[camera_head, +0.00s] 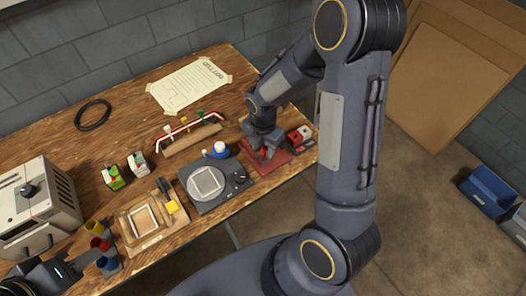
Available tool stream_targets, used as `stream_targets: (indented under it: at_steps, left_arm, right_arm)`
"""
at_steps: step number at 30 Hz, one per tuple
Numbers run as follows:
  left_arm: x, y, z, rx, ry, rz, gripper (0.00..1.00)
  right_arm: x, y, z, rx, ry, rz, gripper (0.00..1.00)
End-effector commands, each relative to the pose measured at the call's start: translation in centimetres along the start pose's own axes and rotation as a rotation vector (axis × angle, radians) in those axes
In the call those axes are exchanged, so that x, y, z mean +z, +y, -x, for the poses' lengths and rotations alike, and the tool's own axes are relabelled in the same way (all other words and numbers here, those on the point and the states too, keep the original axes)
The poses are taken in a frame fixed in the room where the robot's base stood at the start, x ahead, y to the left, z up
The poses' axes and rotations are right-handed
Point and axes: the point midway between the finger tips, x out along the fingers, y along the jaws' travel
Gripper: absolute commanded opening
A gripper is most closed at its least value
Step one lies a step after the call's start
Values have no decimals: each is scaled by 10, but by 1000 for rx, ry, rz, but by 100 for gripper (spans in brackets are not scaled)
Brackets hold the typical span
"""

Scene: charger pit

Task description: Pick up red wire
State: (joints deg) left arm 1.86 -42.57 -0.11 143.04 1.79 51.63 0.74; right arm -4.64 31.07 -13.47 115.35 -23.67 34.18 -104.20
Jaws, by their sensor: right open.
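A red wire (176,134) with pale parts arches along a wooden rack (192,141) in the middle of the table, with green-tipped pieces near it. My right gripper (264,153) points down over a red mat (283,158) at the table's right end. It is open, and a small red item shows by its fingers; I cannot tell whether they touch. The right gripper is to the right of the rack, apart from the wire. My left gripper (42,281) is at the lower left corner, dark with a green light; its fingers are not clear.
A grey device (213,184) and a wooden fixture (146,219) stand along the front edge. Coloured cups (101,243) and a beige machine (35,211) are at left. A black coil (93,115) and paper sheet (190,86) lie behind.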

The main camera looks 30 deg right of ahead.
Motion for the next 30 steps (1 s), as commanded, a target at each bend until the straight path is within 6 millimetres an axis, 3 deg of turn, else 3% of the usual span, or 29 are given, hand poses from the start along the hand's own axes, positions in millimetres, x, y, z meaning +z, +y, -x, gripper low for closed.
stream_targets:
  at_steps: [8, 18, 30]
  left_arm:
    - [0, 0, 0, 0, 0, 0, 36]
    - [0, 0, 0, 0, 0, 0, 36]
    - [0, 0, 0, 0, 0, 0, 36]
  right_arm:
    - [0, 0, -4, 1, 0, -1, 41]
    - [0, 0, -4, 1, 0, -1, 0]
    - [0, 0, 2, 3, 0, -1, 0]
